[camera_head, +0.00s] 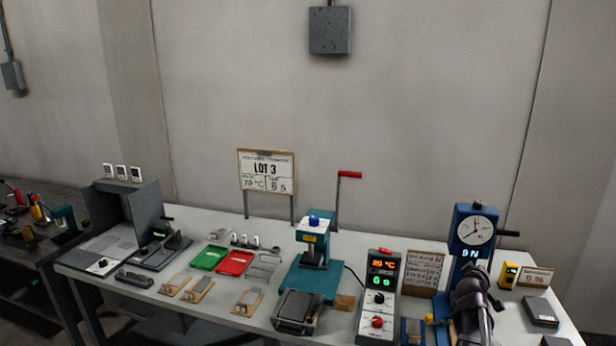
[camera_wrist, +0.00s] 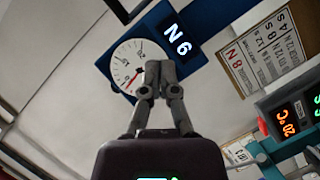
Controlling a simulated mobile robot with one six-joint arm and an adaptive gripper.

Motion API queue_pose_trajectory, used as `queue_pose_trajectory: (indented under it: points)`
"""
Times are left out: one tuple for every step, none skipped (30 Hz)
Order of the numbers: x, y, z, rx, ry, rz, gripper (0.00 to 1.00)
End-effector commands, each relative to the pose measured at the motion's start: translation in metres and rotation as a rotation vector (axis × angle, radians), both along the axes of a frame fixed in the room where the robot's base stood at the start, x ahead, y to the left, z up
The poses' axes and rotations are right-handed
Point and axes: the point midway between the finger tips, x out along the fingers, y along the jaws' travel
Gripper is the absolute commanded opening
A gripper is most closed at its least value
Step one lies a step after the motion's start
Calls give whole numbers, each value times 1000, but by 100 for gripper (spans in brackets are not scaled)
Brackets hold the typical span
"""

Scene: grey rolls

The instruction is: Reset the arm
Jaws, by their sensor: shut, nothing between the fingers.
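My gripper (camera_wrist: 157,72) is shut and empty in the wrist view, its two grey fingertips together. Behind it in that view is the blue gauge stand's round white dial (camera_wrist: 125,65), with a lit display (camera_wrist: 181,36) beside it; the fingertips overlap the dial's edge, and I cannot tell the gap. In the head view my arm and gripper (camera_head: 474,283) are at the lower right, in front of the blue gauge stand (camera_head: 464,213) and hiding its lower part. The fingertips are hard to make out there.
The table (camera_head: 215,317) holds a teal press (camera_head: 313,250) with a red-handled lever, a control box (camera_head: 378,295) reading 20 °C, a green tray (camera_head: 209,258), a red tray (camera_head: 235,262) and a grey machine (camera_head: 126,215). A yellow device (camera_head: 508,274) stands right of my arm. Open space lies above the table.

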Motion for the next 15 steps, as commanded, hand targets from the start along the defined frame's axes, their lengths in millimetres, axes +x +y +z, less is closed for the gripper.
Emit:
queue_pose_trajectory:
  points:
    - [-3, 20, -9, 59, 15, -16, 0]
    - [-4, 29, -15, 95, 27, -27, 0]
    - [-7, 43, -23, 146, 45, -44, 0]
    - [-9, 53, -29, 184, 58, -56, 0]
    - [-11, 64, -36, 221, 73, -67, 0]
    - [-14, 78, -44, 271, 94, -81, 0]
    - [-17, 89, -50, 308, 112, -91, 0]
    - [-20, 101, -56, 344, 132, -100, 0]
    - [-25, 117, -65, 391, 159, -112, 0]
    - [-28, 129, -71, 427, 180, -120, 0]
    - [-32, 141, -77, 463, 203, -128, 0]
    - [-38, 158, -84, 510, 235, -139, 0]
    - [-43, 171, -90, 545, 260, -146, 0]
    - [-48, 183, -96, 578, 286, -153, 0]
    - [-55, 201, -103, 621, 325, -162, 0]
